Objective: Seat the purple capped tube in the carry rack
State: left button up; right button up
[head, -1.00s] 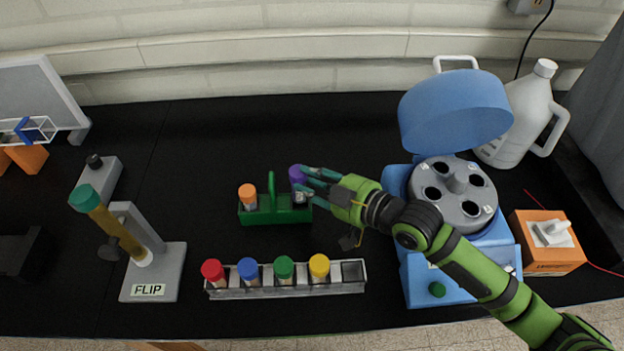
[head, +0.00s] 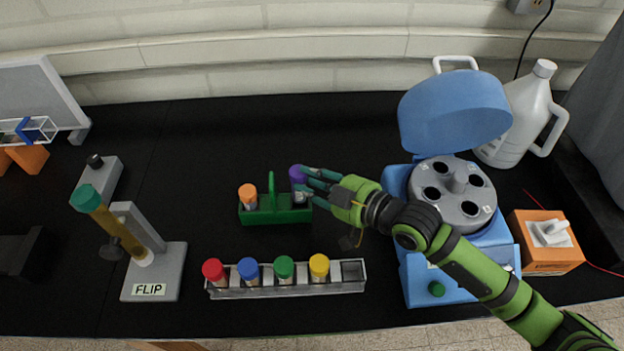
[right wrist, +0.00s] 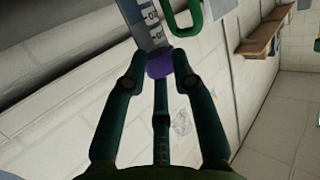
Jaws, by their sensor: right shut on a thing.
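The purple capped tube (head: 297,173) stands about upright at the right end of the green carry rack (head: 270,217). Its lower part meets the rack in the head view; how deep it sits is hard to tell. My right gripper (head: 308,183) reaches in from the right and is shut on the tube near its cap. In the right wrist view the purple cap (right wrist: 160,63) is between the fingertips, with the tube body (right wrist: 145,22) beyond and the rack's green handle (right wrist: 184,20) beside it. My left gripper is not in view.
An orange capped tube (head: 247,192) stands at the carry rack's left end. In front is a grey rack (head: 290,290) with red, blue, green and yellow capped tubes and an empty right slot. A flip stand (head: 152,275) is left; an open blue centrifuge (head: 412,265) is right.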

jog(key=shift+f+b, duration=1.6)
jog(key=shift+f, duration=0.5)
jog(key=shift+f+b, duration=0.3)
jog(key=shift+f, duration=0.2)
jog(key=shift+w+r+p, duration=0.1)
jog(key=shift+r+p, duration=0.35)
jog(key=shift+p, duration=0.05)
jog(key=shift+r+p, duration=0.85)
jog(key=shift+r, duration=0.15)
jog(key=shift+r+p, duration=0.8)
jog(key=shift+r, duration=0.05)
jog(key=shift+b, duration=0.35)
jog(key=shift+f+b, duration=1.15)
jog(key=shift+f, duration=0.7)
